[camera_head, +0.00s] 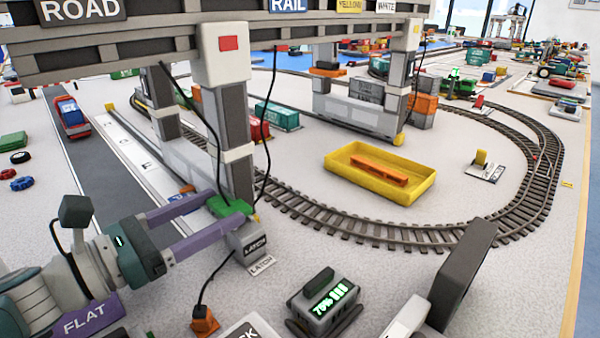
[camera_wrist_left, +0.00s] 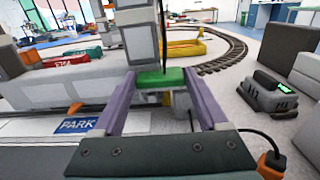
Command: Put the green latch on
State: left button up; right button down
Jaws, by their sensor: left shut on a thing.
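The green latch (camera_head: 230,206) is a small green block at the foot of the near crane leg, at the top of a grey block (camera_head: 248,243) marked LATCH. My left gripper (camera_head: 218,211), with purple fingers, is shut on the green latch. In the left wrist view the latch (camera_wrist_left: 160,78) sits between the two fingertips, right in front of the grey leg (camera_wrist_left: 140,40). Whether it touches the leg or the block, I cannot tell. A dark grey slab (camera_head: 465,265) at the lower right may be part of my right gripper; its jaws cannot be made out.
Black cables hang beside the crane leg, one running to an orange plug (camera_head: 205,320). A grey device with a green display (camera_head: 325,300) stands in front. A yellow tray (camera_head: 410,190) with an orange piece lies behind, inside the curved rail track (camera_head: 400,235). A road runs at left.

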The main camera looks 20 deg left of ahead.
pick_arm(q)
jog(key=shift+f, duration=0.1)
dwell(0.4)
jog(key=o, duration=1.1)
jog(key=v, duration=1)
jog(key=shift+p, duration=0.4)
